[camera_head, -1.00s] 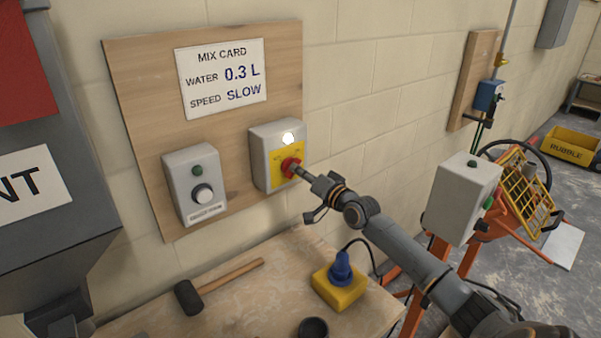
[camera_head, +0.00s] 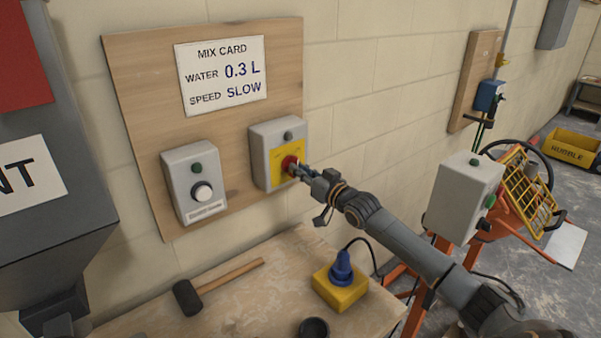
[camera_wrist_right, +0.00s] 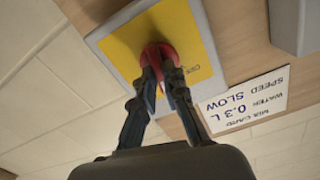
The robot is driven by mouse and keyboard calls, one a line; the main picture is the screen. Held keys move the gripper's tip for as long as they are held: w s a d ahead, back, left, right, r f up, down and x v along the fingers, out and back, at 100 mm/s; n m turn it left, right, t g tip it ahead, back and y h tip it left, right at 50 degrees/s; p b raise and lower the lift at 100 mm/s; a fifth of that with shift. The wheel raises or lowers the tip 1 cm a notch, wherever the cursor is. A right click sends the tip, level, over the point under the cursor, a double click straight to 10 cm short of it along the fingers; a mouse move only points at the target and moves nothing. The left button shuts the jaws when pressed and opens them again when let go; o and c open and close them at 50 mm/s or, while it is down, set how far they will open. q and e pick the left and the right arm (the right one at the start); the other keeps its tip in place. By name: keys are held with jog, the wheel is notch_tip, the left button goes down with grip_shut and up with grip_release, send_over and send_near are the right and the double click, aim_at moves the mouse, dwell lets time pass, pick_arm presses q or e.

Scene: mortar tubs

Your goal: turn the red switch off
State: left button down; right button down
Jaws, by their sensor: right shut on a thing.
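The red switch (camera_head: 289,163) sits on the yellow plate of a grey box (camera_head: 264,139) on the wooden wall board. The small lamp (camera_head: 288,135) above it is dark. My right gripper (camera_head: 297,170) reaches it from the right and is shut on the red switch. In the right wrist view the red switch (camera_wrist_right: 158,58) is between the two fingertips (camera_wrist_right: 163,76), which partly cover it. My left gripper is not in view.
A second grey box (camera_head: 194,185) with a knob is to the left, below the mix card (camera_head: 221,76). On the bench (camera_head: 235,300) below lie a mallet (camera_head: 218,283) and a yellow socket box with a blue plug (camera_head: 341,285). An orange machine with a grey box (camera_head: 462,200) stands right.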

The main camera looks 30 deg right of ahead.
jog(key=n, duration=1.1)
jog(key=shift+a, duration=0.1)
jog(key=shift+f, duration=0.1)
dwell(0.4)
jog(key=c, duration=1.4)
grip_release()
jog(key=s, duration=1.2)
jog(key=shift+d, duration=0.45)
